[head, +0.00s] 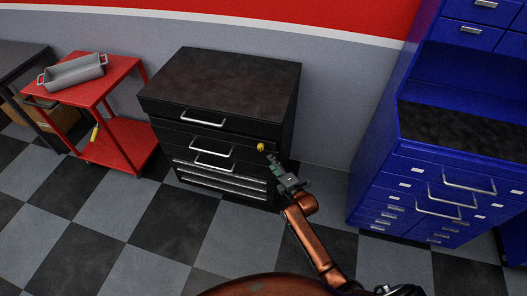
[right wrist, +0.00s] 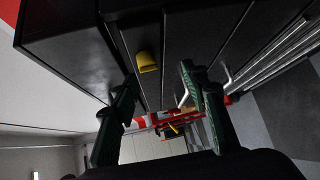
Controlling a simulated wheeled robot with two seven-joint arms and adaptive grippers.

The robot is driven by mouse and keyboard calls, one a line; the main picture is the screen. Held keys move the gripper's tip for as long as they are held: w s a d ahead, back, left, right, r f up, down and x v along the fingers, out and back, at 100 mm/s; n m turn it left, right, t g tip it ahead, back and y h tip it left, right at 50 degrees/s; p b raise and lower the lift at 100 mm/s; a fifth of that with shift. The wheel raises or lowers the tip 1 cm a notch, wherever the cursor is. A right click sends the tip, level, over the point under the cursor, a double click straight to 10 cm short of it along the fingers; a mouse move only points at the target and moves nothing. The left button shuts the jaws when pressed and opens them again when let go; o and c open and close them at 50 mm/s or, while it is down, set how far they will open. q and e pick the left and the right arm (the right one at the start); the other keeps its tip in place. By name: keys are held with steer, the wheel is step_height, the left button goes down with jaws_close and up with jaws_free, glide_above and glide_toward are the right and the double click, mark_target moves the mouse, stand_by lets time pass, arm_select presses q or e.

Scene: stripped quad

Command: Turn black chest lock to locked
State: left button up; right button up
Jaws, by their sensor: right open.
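The black chest (head: 222,75) stands against the wall in the middle of the head view, its drawers closed. Its yellow lock knob (head: 261,147) sticks out of the upper right of the front. The knob also shows in the right wrist view (right wrist: 147,62), just beyond the fingertips and nearer the left finger. My right gripper (head: 270,158) is just in front of the knob and below it in the head view. In the right wrist view its green fingers (right wrist: 158,73) are spread and empty, seemingly apart from the knob. My left gripper is not in view.
A red cart (head: 112,75) with a grey tray (head: 72,73) stands left of the chest. A blue cabinet (head: 378,165) with a dark worktop stands at the right. Metal drawer handles (head: 212,150) protrude left of the knob. The checkered floor (head: 165,225) in front is clear.

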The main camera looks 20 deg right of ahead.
mark_target(262, 149)
steer(key=w, duration=0.2)
steer(key=w+a+b, duration=0.1)
steer(key=w, duration=0.2)
steer(key=w+r, duration=0.1)
steer(key=w, duration=0.1)
steer(key=shift+w+a+b, duration=0.2)
steer(key=shift+a+b, duration=0.1)
steer(key=shift+b, duration=0.05)
steer(key=shift+w+f, duration=0.1)
steer(key=shift+w, duration=0.3)
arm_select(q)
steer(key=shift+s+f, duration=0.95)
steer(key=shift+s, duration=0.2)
arm_select(e)
steer(key=shift+c, duration=1)
steer(key=c, duration=0.9)
jaws_close()
